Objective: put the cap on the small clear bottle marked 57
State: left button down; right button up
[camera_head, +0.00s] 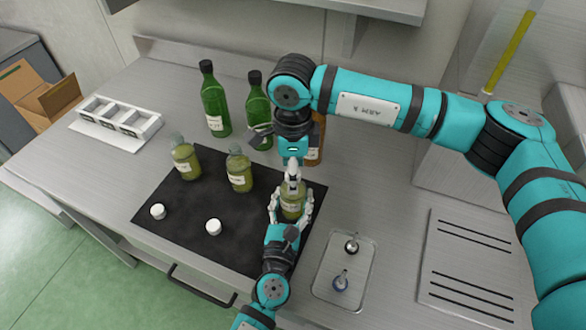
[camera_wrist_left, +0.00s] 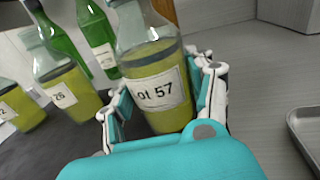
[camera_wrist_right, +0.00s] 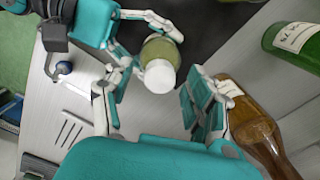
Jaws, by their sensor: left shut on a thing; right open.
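The small clear bottle marked 57 (camera_wrist_left: 156,85) holds yellow-green oil and stands upright at the right part of the black mat (camera_head: 238,262). My left gripper (camera_head: 291,205) is shut around its body; the label shows between the fingers in the left wrist view. A white cap (camera_wrist_right: 159,76) covers the bottle's top in the right wrist view. I cannot tell whether it is fully seated. My right gripper (camera_wrist_right: 160,90) is open above the bottle, its fingers on either side of the cap and apart from it. In the left wrist view the bottle's top is out of frame.
Two more small oil bottles (camera_head: 186,160) (camera_head: 239,172) and two white caps (camera_head: 158,211) (camera_head: 213,227) are on the mat. Green bottles (camera_head: 215,105) (camera_head: 257,112) and a brown bottle (camera_wrist_right: 255,125) stand behind. A metal tray (camera_head: 322,287) with two stoppers lies at right. A white rack (camera_head: 117,137) is at left.

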notch_tip(320, 180, up, 12)
dwell(0.5)
pick_arm(q)
jog(key=shift+c, duration=1.9)
grip_release()
jog(key=s, duration=0.4)
jog(key=s+a, duration=0.1)
jog(key=s, duration=0.3)
jog(key=s+a, duration=0.1)
jog(key=s, duration=0.2)
jog(key=shift+s+a, duration=0.2)
jog(key=shift+s, duration=0.2)
